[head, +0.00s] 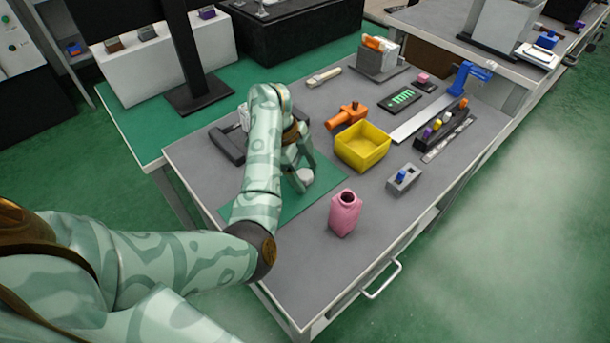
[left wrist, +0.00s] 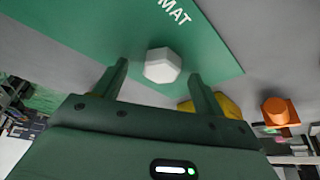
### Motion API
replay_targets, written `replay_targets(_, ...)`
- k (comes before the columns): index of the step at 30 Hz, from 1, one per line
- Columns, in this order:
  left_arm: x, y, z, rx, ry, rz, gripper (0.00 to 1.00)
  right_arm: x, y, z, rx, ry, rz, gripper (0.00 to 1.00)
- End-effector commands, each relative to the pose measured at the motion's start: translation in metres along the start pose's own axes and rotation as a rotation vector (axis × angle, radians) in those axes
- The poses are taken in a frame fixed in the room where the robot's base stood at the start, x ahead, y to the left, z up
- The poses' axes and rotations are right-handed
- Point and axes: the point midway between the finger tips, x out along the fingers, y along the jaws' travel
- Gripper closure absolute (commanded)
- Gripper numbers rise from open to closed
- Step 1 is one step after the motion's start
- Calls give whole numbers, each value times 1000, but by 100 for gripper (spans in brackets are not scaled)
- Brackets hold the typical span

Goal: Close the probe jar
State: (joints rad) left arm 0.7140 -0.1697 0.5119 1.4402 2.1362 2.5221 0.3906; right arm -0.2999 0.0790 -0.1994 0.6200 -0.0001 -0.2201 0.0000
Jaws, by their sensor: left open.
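A pink jar (head: 345,213) stands upright on the grey table, with its dark mouth open at the top. A white faceted lid (head: 304,175) lies on the green mat (head: 296,205). My left gripper (head: 307,172) is over the mat at the lid, partly covering it in the head view. In the left wrist view the lid (left wrist: 162,66) appears between the two spread fingers of the left gripper (left wrist: 158,70). I cannot tell whether the fingers touch it. My right gripper is not in view.
A yellow bin (head: 362,147) and an orange part (head: 347,115) stand behind the jar. A grey block with a blue piece (head: 403,180) is to the jar's right. A black frame (head: 228,142) lies left of the gripper. The table's front right is clear.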

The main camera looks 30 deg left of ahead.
Motion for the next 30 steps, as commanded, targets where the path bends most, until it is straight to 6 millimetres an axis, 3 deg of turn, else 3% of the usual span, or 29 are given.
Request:
replay_targets(3,0,0,0,0,0,0,32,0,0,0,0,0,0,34)
replay_targets(8,0,0,0,0,0,0,76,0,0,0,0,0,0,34)
replay_targets(20,-1,0,0,0,0,0,76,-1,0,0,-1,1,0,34)
replay_targets(30,-22,0,-18,5,2,-2,76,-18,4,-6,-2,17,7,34)
